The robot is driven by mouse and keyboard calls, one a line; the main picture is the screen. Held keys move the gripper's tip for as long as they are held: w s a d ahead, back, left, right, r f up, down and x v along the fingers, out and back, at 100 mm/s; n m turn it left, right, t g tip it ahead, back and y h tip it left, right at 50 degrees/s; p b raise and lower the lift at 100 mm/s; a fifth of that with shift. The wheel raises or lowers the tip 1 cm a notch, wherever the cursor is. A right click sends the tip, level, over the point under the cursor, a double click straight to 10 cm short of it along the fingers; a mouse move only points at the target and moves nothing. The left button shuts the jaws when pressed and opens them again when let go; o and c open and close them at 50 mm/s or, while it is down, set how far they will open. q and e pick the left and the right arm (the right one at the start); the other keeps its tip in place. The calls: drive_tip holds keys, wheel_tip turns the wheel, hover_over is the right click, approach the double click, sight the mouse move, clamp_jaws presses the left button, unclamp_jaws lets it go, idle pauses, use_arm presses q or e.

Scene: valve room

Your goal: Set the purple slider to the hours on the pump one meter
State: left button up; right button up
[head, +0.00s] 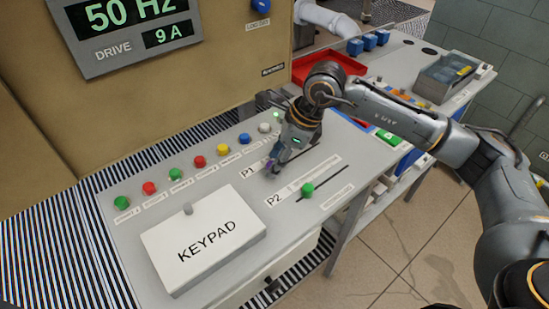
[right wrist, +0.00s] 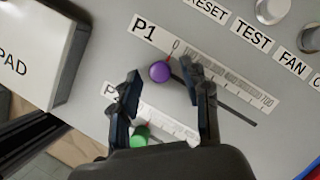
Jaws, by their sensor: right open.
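The purple slider (right wrist: 160,71) is a round knob on the P1 track, close to the 0 end of its scale (right wrist: 225,75), which runs to about 700 in the right wrist view. My right gripper (right wrist: 159,76) is open, with one finger on each side of the knob. I cannot tell whether either finger touches it. In the head view my right gripper (head: 275,168) points down at the P1 track and mostly hides the knob. A display (head: 130,25) reads 50 Hz and DRIVE 9 A. I see no meter labelled pump one. My left gripper is not in view.
The green P2 slider (head: 307,189) sits on a parallel track, close to my right gripper. A white keypad box (head: 205,240) stands at the panel's front left. A row of coloured buttons (head: 175,174) runs along the back. A red tray (head: 325,68) lies beyond.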

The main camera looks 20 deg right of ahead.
sight(313, 148)
drive_tip(key=shift+w+a+f, duration=0.1)
drive_tip(key=shift+a+f, duration=0.05)
drive_tip(key=shift+f, duration=0.35)
clamp_jaws()
drive_tip(key=w+d+b, duration=0.1)
drive_tip(key=d, duration=0.2)
drive_tip(key=w+d+b, duration=0.1)
drive_tip(key=d, duration=0.3)
drive_tip(key=w+d+b, duration=0.2)
drive_tip(key=d, duration=0.2)
drive_tip(key=shift+w+d, duration=0.15)
drive_tip(key=shift+d, duration=0.3)
unclamp_jaws()
